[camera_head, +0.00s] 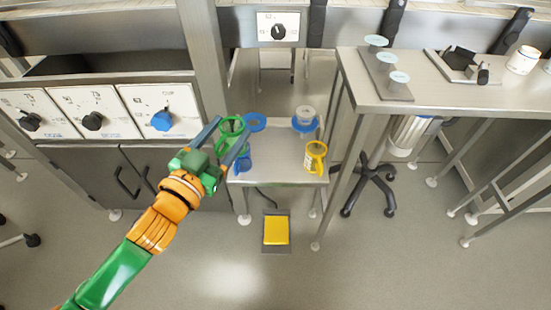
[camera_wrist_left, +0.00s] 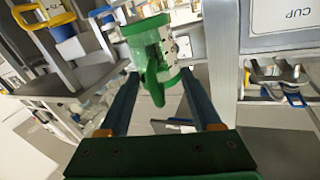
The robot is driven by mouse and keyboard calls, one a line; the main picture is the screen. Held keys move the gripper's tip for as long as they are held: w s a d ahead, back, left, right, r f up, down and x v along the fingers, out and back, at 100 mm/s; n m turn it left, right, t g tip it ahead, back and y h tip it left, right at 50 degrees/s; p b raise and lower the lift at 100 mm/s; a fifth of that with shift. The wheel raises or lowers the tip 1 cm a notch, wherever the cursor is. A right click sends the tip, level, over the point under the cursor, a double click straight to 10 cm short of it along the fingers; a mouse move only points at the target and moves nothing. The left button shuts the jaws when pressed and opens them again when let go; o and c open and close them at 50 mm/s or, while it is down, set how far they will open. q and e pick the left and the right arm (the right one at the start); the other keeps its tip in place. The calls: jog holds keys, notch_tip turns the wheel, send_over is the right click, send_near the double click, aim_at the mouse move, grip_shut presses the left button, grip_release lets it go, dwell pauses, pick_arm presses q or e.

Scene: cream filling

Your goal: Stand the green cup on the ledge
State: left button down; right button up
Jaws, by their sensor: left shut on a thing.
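The green cup (camera_head: 233,125) is between the fingers of my left gripper (camera_head: 229,137), above the left edge of a small steel ledge-like table (camera_head: 281,159). In the left wrist view the green cup (camera_wrist_left: 146,38) sits between the two finger bars, with its green handle facing the camera. My left gripper (camera_wrist_left: 158,78) is shut on it. I cannot tell from these views whether the cup's base touches anything. My right gripper is not in view.
On the small table stand a yellow cup (camera_head: 315,157), a blue cup (camera_head: 243,161) and a white-grey item on a blue disc (camera_head: 305,120). A blue ring (camera_head: 254,122) lies near the back. A knob panel (camera_head: 161,110) is left; a yellow pedal (camera_head: 276,230) is on the floor.

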pick_arm(q)
jog(key=w+d+f+b, duration=0.1)
jog(key=d+f, duration=0.2)
jog(key=w+d+f+b, duration=0.2)
jog(key=d+f, duration=0.1)
jog(key=w+d+f+b, duration=0.1)
jog(key=d+f, duration=0.2)
jog(key=shift+w+b, duration=0.15)
jog(key=shift+b, duration=0.15)
notch_tip(320, 180, down, 2)
jog(key=shift+f+b, duration=0.2)
jog(key=shift+b, duration=0.45)
jog(key=shift+r, duration=0.1)
jog(key=shift+c, duration=0.3)
grip_release()
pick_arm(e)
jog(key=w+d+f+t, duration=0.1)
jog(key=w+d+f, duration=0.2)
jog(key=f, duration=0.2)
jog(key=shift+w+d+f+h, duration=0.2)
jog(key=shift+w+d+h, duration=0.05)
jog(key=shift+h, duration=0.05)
pick_arm(q)
jog(key=shift+a, duration=0.1)
